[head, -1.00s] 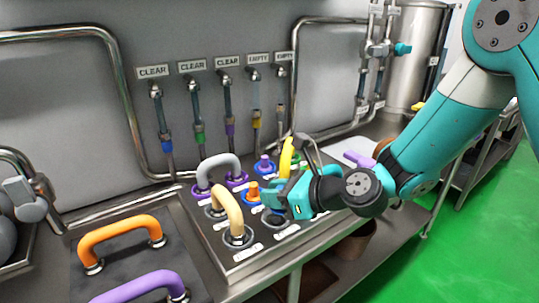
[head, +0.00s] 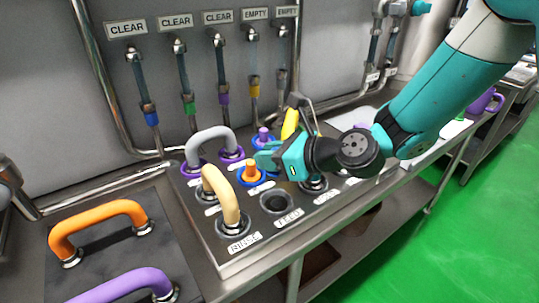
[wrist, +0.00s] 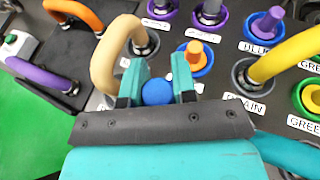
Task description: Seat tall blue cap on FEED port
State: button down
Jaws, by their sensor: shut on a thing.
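My gripper (head: 264,158) is above the port panel, near the orange plug, in the head view. In the wrist view its teal fingers (wrist: 158,86) are shut on the blue cap (wrist: 157,92), whose round blue top shows between them. The cap is hidden in the head view. The FEED port (head: 276,203) is a dark, open round socket at the panel's front edge, with its label below. The gripper is behind and above it in the picture, apart from it. In the wrist view the port is hidden behind the gripper.
Next to FEED stand a beige hose loop (head: 224,196) on the RINSE port and an orange plug (head: 250,172) in a blue collar. A yellow hose (head: 290,124) rises behind the gripper. An orange handle (head: 98,225) and a purple handle (head: 130,286) lie at the left.

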jog(key=b, duration=0.8)
send_over(270, 202)
notch_tip(270, 202, down, 8)
jog(key=shift+w+r, duration=0.1)
jog(key=shift+f+b, duration=0.35)
jog(key=shift+f, duration=0.6)
jog(key=shift+f, duration=0.1)
